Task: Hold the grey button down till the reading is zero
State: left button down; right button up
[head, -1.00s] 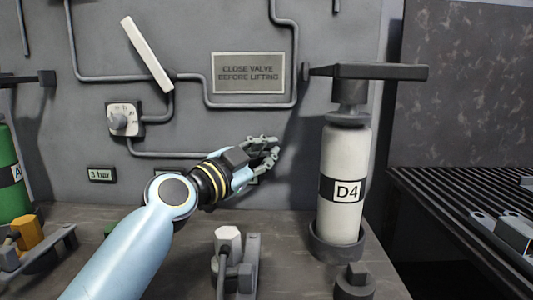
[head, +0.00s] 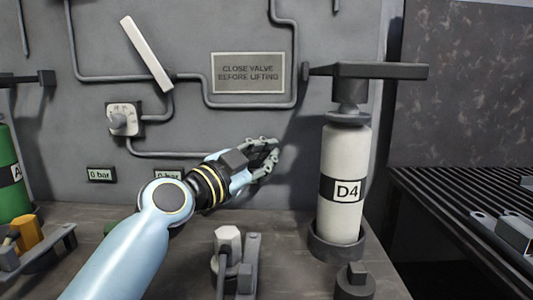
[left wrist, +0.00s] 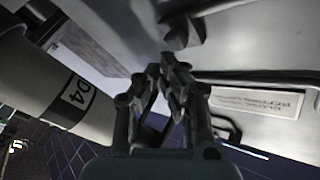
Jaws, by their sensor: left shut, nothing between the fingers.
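The left wall readout (head: 101,174) shows 0 bar. A second readout (head: 167,174), partly covered by my left arm, also seems to show 0 bar. My left gripper (head: 268,150) is shut and empty, in front of the wall below the sign and left of the white D4 cylinder (head: 342,215). In the left wrist view its fingers (left wrist: 165,85) point toward a dark grey knob-like part (left wrist: 183,33) and appear apart from it. I cannot tell whether that part is the grey button; no grey button shows clearly in the head view. My right gripper is out of view.
A sign (head: 248,73) reads CLOSE VALVE BEFORE LIFTING. A fitting with a white hexagonal top (head: 228,238) stands on the bench. A green cylinder (head: 12,180) is at left.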

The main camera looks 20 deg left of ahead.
pick_arm(q)
jog(key=shift+s+d, duration=0.1)
jog(key=shift+s, duration=0.15)
jog(key=s, duration=0.2)
jog(key=s+d, duration=0.1)
jog(key=s, duration=0.1)
jog(key=shift+s+d, duration=0.15)
jog(key=shift+s, duration=0.25)
dwell(0.4)
